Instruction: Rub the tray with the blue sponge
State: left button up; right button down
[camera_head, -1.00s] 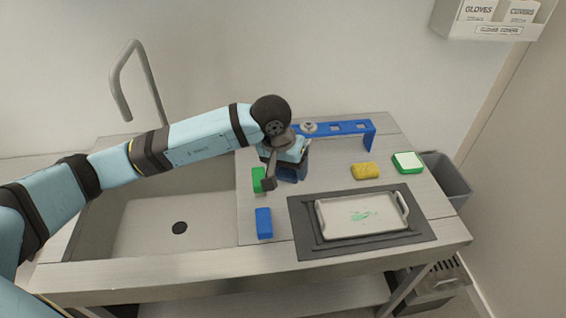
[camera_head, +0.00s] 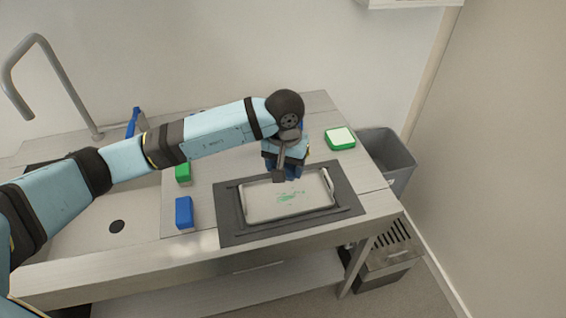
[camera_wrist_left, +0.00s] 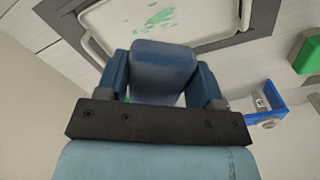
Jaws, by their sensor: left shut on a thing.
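The white tray (camera_head: 262,207) lies on a dark mat, with green smears (camera_head: 290,197) on its bare middle. My left gripper (camera_head: 283,165) is at the tray's back edge, shut on a blue sponge (camera_wrist_left: 165,62), which sits between its two fingers in the left wrist view. The tray with its smears (camera_wrist_left: 110,22) also shows beyond the sponge there. I cannot tell whether the sponge touches the tray. My right gripper is out of view.
A blue block (camera_head: 184,212) and a green block (camera_head: 183,172) stand left of the mat (camera_head: 232,225), near the sink. A green-and-white scrubber (camera_head: 340,138) lies at the back right. A grey bin (camera_head: 388,160) stands beyond the counter's right edge.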

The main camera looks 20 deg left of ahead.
pick_arm(q)
jog(key=shift+f+b, duration=0.75)
jog(key=shift+f, duration=1.75)
